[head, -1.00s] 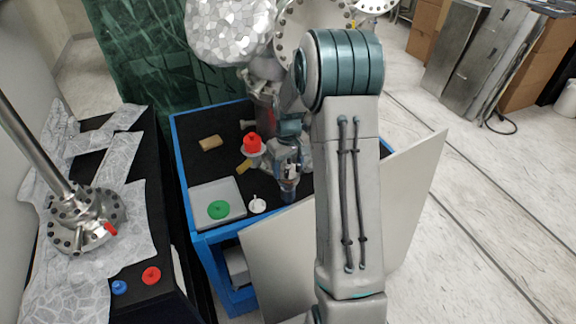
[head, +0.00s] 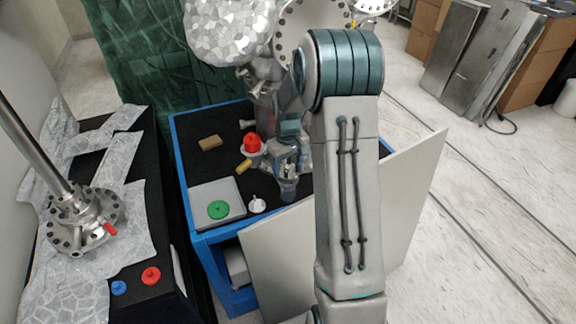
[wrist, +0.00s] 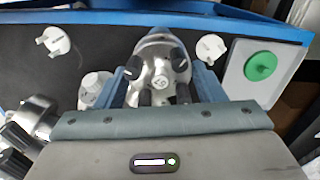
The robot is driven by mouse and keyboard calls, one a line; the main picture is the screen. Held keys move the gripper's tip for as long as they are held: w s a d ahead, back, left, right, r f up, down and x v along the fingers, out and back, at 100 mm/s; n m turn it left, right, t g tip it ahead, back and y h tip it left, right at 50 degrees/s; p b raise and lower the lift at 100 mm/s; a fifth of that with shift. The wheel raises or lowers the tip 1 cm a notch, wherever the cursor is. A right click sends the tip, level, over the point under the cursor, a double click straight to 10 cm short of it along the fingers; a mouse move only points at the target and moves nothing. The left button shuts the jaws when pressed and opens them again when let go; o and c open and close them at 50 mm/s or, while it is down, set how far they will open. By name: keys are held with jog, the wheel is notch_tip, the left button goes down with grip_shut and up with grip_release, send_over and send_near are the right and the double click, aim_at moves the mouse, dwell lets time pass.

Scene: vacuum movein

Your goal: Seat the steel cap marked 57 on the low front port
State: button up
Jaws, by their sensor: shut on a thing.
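My gripper (wrist: 165,88) is shut, with a shiny round steel cap (wrist: 160,72) with dark knobs between its two blue-grey fingers in the wrist view. A small round mark shows on its face, but I cannot read it clearly. In the head view my gripper (head: 287,172) hangs over the black top of the blue-edged cart, in front of the steel chamber assembly (head: 262,88). The held cap shows there only as a small grey-blue shape (head: 289,188). The low front port is not clearly visible; my arm and gripper hide part of the assembly.
The blue-edged cart (head: 203,238) carries a grey tray (head: 230,190) with a green cap (head: 218,209). A white cap (head: 257,205), a red cap (head: 252,143) and tan blocks (head: 210,142) are nearby. A second white cap (wrist: 54,40) shows in the wrist view. A pale panel (head: 275,258) leans at the front.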

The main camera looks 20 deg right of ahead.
aim_at(288, 167)
jog(key=shift+f+b, duration=0.45)
jog(key=shift+f, duration=0.1)
dwell(0.4)
jog(key=o, duration=1.1)
jog(key=shift+r, duration=0.55)
notch_tip(288, 167, up, 3)
jog(key=shift+r+b, duration=0.15)
jog(key=shift+b, duration=0.45)
jog(key=s+d+r, duration=0.2)
jog(key=d, duration=0.1)
jog(key=s+d+r+b, duration=0.1)
jog(key=s+d+r, duration=0.1)
jog(key=s, duration=0.1)
jog(key=s+d+r, duration=0.2)
jog(key=s+d, duration=0.1)
jog(key=shift+d+r+b, duration=0.3)
jog(key=shift+r+b, duration=0.05)
jog(key=shift+b, duration=0.05)
jog(key=shift+a, duration=0.1)
